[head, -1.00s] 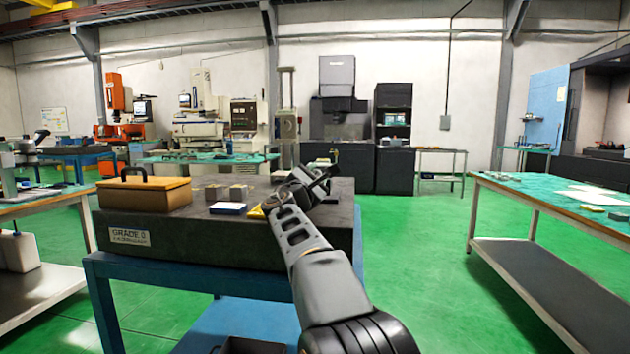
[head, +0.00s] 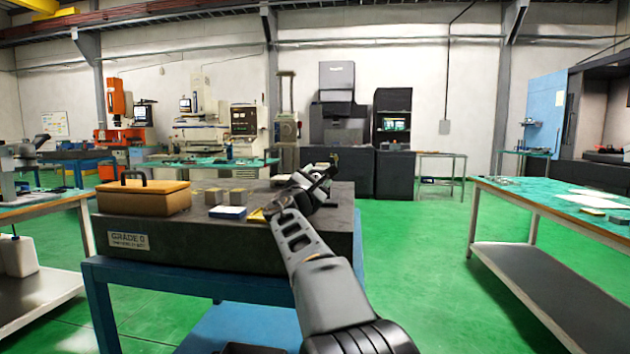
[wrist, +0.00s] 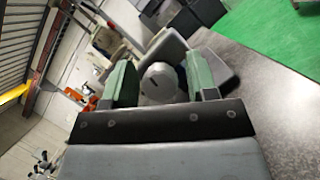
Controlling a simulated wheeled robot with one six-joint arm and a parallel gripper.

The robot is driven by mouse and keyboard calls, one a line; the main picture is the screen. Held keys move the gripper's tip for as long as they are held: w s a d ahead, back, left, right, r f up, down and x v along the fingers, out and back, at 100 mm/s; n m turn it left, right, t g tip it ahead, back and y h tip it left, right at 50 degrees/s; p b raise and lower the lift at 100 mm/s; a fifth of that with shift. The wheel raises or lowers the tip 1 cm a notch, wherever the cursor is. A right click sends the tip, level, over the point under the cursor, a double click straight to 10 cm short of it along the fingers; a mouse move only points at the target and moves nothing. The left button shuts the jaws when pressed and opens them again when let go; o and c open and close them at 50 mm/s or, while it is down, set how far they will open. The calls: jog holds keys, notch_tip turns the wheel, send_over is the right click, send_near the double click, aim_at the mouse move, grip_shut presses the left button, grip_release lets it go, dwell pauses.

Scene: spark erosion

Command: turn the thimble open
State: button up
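A pale grey rounded end (wrist: 160,84), which seems to be the thimble, lies between the two green fingers of my gripper (wrist: 162,82) in the wrist view. The fingers stand apart, one on each side of it. I cannot tell whether they press on it or leave a small gap. A dark grey body shows behind the rounded end. In the head view my gripper (head: 318,178) is over the right part of the granite plate, and the thimble cannot be made out there behind my arm.
The granite plate (head: 200,238) rests on a blue stand (head: 112,290). A green-topped table (head: 545,192) stands at right, with free floor between.

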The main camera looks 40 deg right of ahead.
jog(key=shift+o, duration=0.3)
jog(key=shift+s+a+f, duration=0.15)
jog(key=shift+s+a, duration=0.1)
jog(key=shift+a, duration=0.2)
jog(key=s+a+p, duration=0.1)
jog(key=s+a, duration=0.6)
jog(key=a, duration=0.4)
jog(key=shift+s+a+f, duration=0.2)
jog(key=shift+a+f, duration=0.1)
jog(key=shift+a, duration=0.05)
